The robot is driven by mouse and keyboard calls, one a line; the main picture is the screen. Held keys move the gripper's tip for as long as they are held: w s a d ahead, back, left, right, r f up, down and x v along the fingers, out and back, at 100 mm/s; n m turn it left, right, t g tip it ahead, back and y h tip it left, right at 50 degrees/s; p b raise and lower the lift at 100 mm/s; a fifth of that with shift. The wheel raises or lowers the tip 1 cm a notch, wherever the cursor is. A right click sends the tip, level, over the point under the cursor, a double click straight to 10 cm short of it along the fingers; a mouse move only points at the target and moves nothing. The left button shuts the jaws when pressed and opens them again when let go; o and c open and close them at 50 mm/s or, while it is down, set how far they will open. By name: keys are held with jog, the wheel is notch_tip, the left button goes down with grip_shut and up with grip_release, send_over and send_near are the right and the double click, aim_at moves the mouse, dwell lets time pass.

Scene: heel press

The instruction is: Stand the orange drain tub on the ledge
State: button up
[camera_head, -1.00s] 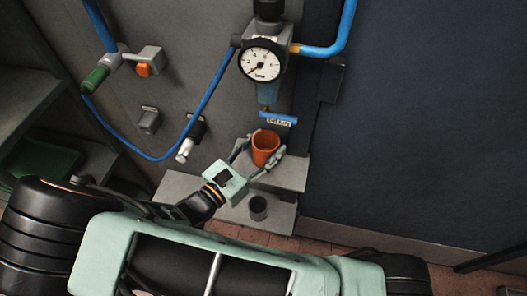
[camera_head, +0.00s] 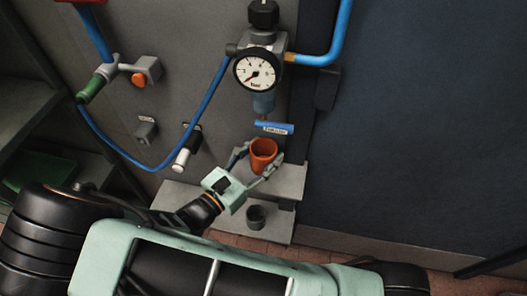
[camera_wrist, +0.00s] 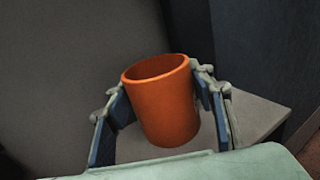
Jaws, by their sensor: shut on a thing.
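The orange drain tub (camera_head: 263,156) is held in my gripper (camera_head: 256,165), with its open top facing up. In the wrist view the tub (camera_wrist: 163,105) stands between the two fingers of my gripper (camera_wrist: 162,92) and leans a little. The grey ledge (camera_head: 287,182) shows behind and below the tub in the head view, and part of the ledge (camera_wrist: 255,115) shows past the tub in the wrist view. The tub's base is partly hidden by my gripper, so I cannot tell whether it touches the ledge.
A blue drain lever (camera_head: 274,128) sits above the tub, under the pressure gauge (camera_head: 256,70). A dark cup (camera_head: 256,216) stands on a lower grey step (camera_head: 278,231). A blue hose (camera_head: 150,168) loops at the left.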

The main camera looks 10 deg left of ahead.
jog(key=o, duration=1.2)
jog(key=shift+c, duration=0.2)
jog(key=shift+s+f, duration=0.1)
jog(key=v, duration=1.2)
